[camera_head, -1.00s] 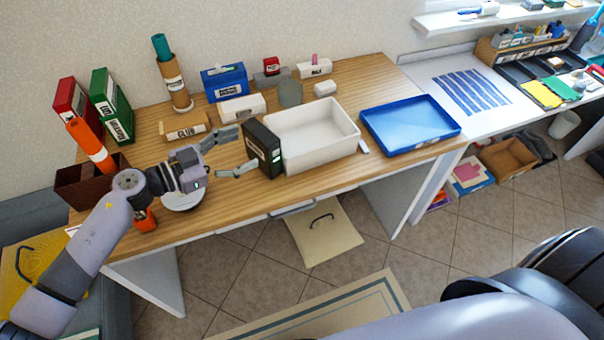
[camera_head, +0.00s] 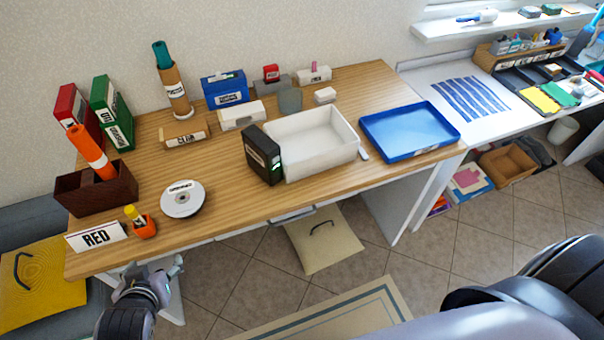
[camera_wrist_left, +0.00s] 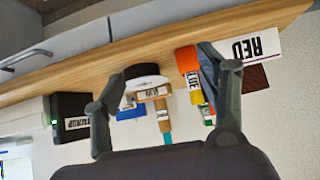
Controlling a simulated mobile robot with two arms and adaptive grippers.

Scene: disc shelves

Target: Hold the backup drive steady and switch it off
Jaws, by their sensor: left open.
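The backup drive (camera_head: 262,155) is a black upright box on the wooden desk, against the left side of a white bin. In the left wrist view the drive (camera_wrist_left: 72,117) shows at the left, its label reading BACKUP, with a small green light near its edge. I cannot make out the switch. My left gripper (camera_head: 154,268) is open and empty, below the desk's front edge at the left, well apart from the drive. Its two fingers (camera_wrist_left: 161,68) frame the view from the wrist. My right gripper is not in view.
The white bin (camera_head: 345,160) and a blue tray (camera_head: 455,137) are right of the drive. Bare wood lies between the discs and the drive.

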